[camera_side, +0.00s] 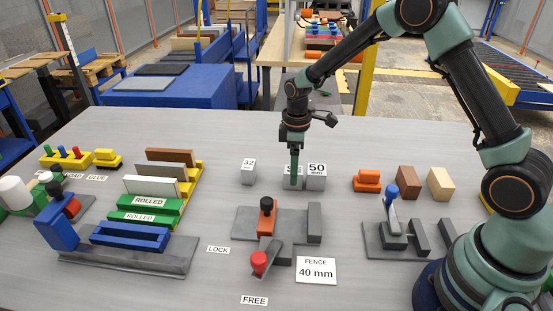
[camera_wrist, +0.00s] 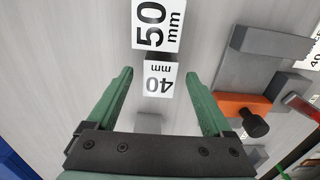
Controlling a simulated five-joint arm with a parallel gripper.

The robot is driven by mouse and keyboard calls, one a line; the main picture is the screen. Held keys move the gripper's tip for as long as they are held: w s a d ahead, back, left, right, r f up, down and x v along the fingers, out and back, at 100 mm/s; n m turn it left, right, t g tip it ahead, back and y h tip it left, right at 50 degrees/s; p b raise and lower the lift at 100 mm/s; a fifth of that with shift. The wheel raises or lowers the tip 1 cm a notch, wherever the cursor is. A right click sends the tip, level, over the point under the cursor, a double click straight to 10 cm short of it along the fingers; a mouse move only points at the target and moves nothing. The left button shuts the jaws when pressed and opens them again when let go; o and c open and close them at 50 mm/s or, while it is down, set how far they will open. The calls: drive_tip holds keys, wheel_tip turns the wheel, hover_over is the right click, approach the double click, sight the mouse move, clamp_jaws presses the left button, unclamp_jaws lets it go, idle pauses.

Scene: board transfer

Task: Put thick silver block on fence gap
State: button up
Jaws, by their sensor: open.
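Three silver blocks stand behind the fence. The 50 mm block (camera_side: 316,178) is the widest, and it also shows at the top of the wrist view (camera_wrist: 157,26). The 40 mm block (camera_wrist: 160,82) stands beside it, partly hidden by my gripper (camera_side: 294,178) in the side view. The 32 block (camera_side: 248,170) stands apart to the left. My gripper is open and pointing down; in the wrist view its fingertips (camera_wrist: 160,76) lie either side of the 40 mm block, nothing visibly gripped. The fence has an orange slide (camera_side: 266,217) and a grey stop (camera_side: 314,222), with a bare gap between them.
A red-knobbed lever (camera_side: 262,261) sits in front of the fence, between the LOCK (camera_side: 218,250) and FREE (camera_side: 254,301) labels. A sign (camera_side: 316,270) reads FENCE 40 mm. A rack of boards (camera_side: 150,205) stands left; orange and wooden blocks (camera_side: 407,181) stand right.

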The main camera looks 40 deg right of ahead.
clamp_jaws()
drive_tip(key=shift+r, duration=0.15)
